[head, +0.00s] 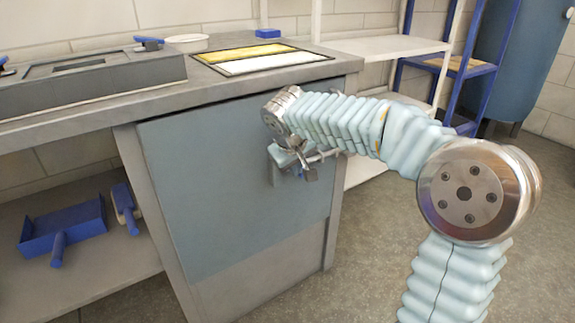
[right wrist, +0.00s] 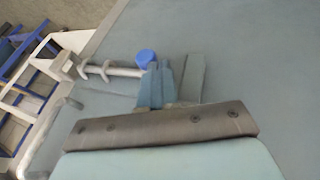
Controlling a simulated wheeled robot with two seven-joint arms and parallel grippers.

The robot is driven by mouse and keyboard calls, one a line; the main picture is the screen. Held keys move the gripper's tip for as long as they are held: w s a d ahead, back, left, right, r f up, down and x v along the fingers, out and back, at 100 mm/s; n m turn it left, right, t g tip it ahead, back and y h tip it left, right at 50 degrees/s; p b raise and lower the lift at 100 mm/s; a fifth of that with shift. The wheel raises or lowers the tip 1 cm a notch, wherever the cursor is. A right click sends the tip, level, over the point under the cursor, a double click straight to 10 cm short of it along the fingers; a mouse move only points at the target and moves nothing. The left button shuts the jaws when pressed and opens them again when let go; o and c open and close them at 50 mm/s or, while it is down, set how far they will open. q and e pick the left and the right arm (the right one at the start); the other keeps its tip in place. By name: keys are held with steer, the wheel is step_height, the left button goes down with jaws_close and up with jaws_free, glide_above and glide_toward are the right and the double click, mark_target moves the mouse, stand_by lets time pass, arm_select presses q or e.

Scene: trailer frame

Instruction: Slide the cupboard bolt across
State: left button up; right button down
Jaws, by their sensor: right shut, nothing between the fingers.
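The cupboard door (head: 225,185) is a flat blue-grey panel under the worktop and looks closed. Its bolt (head: 318,157) is a metal rod near the door's upper right, partly hidden by my right gripper (head: 304,168). In the right wrist view the bolt (right wrist: 120,71) shows as a grey rod in ring-like brackets, with a blue knob (right wrist: 147,57) at its right end. My right gripper (right wrist: 157,82) is shut and empty, its fingertips right beside the knob. I cannot tell whether they touch it. My left gripper is not in view.
A pale curved bar (right wrist: 48,135) lies left of my gripper in the right wrist view. The worktop (head: 215,80) overhangs the door above. A blue dustpan (head: 62,230) lies on the lower shelf at left. A white shelf rack (head: 385,46) stands to the right.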

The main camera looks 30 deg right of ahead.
mark_target(312, 160)
steer(key=shift+d, duration=0.1)
arm_select(q)
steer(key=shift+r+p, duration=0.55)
steer(key=shift+p, duration=0.05)
arm_select(e)
steer(key=d, duration=0.5)
steer(key=shift+w, duration=0.2)
